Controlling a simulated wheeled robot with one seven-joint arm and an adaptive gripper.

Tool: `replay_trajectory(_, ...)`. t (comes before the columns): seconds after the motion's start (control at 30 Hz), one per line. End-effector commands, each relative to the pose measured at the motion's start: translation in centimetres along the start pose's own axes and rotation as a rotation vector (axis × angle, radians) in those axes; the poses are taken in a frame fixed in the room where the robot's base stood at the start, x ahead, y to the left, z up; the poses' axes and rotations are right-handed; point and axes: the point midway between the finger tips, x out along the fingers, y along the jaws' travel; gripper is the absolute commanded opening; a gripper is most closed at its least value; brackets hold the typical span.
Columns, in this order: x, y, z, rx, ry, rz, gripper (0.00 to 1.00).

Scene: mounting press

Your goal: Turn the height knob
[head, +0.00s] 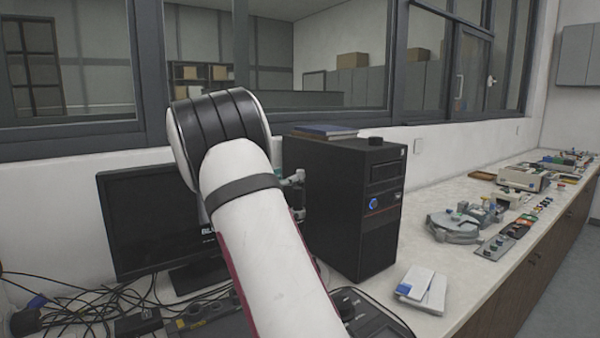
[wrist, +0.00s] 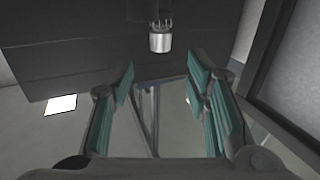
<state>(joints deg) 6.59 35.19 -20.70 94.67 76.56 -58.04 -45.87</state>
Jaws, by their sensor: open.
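In the wrist view, a round knob-like part (wrist: 160,41) with a bright silver end and a dark ribbed collar sits at the top centre, against a dark panel (wrist: 85,45). I cannot tell for certain that it is the height knob. My gripper (wrist: 159,80) is open, with teal pads on both sides and nothing between them. The part lies beyond the fingertips, in line with the gap and apart from them. In the head view, my arm hides most of my gripper and this part; only a bit of the gripper shows beside the black tower.
The black tower (head: 345,220) stands right of my arm, with a book (head: 325,131) on top. A monitor (head: 160,215) and tangled cables (head: 90,310) are at left. A white box (head: 422,288) and grey equipment (head: 465,222) occupy the counter (head: 440,265) at right.

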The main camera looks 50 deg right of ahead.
Motion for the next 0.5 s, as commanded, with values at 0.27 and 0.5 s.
replay_trajectory(0.27,5.6,0.1,0.0,0.0,0.001,0.0,0.44)
replay_trajectory(0.5,8.7,0.0,0.0,0.001,0.001,-0.001,0.44)
